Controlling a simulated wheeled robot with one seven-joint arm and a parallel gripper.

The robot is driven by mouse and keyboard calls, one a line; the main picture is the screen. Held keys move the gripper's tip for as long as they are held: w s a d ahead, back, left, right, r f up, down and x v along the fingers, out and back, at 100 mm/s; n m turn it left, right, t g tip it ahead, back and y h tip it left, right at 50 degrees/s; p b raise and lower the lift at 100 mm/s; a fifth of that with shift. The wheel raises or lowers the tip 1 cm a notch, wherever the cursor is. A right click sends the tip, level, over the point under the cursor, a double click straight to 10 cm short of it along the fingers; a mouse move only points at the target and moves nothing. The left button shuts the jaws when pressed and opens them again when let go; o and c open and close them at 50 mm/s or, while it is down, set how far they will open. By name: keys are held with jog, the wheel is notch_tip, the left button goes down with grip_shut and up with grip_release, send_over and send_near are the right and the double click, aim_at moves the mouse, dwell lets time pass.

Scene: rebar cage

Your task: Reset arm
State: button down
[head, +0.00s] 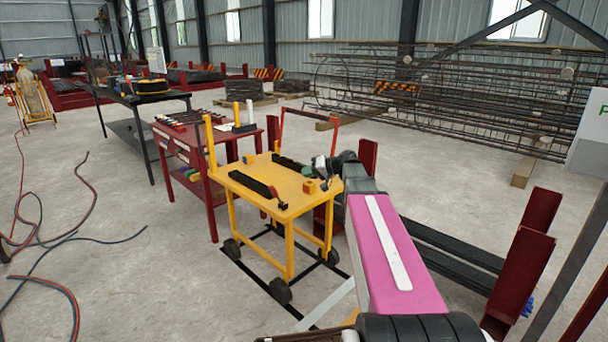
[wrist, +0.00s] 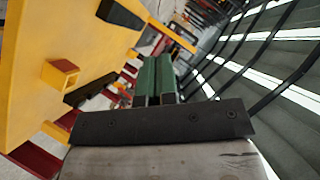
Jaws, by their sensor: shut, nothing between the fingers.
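My arm reaches out from the lower right of the head view, with a pink link, to the right edge of a yellow cart (head: 257,178). My gripper (head: 320,166) is small there and partly hidden by my wrist; it looks to be over or beside the cart's top. In the wrist view my gripper (wrist: 156,62) shows two green fingers side by side, shut and empty. The fingers are apart from this box.
Black tools (head: 252,184) lie on the cart. A dark red tool table (head: 185,160) stands left of it. A rebar cage (head: 450,95) spans the back right. Dark red posts (head: 520,275) stand at right. Hoses (head: 60,237) lie on the left floor, otherwise mostly open.

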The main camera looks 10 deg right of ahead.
jog(key=s+a+f+m+g+h, duration=0.1)
jog(key=s+a+f+g+h, duration=0.15)
jog(key=s+f, duration=0.4)
jog(key=s+a+f+g+h, duration=0.1)
jog(key=s+f+h, duration=0.2)
jog(key=s+f, duration=0.4)
jog(key=s+d+f+g+h, duration=0.3)
jog(key=s+f+h, duration=0.3)
jog(key=s+f, duration=0.5)
jog(key=s, duration=0.3)
jog(key=shift+d+f+m, duration=0.3)
jog(key=shift+d+m, duration=0.1)
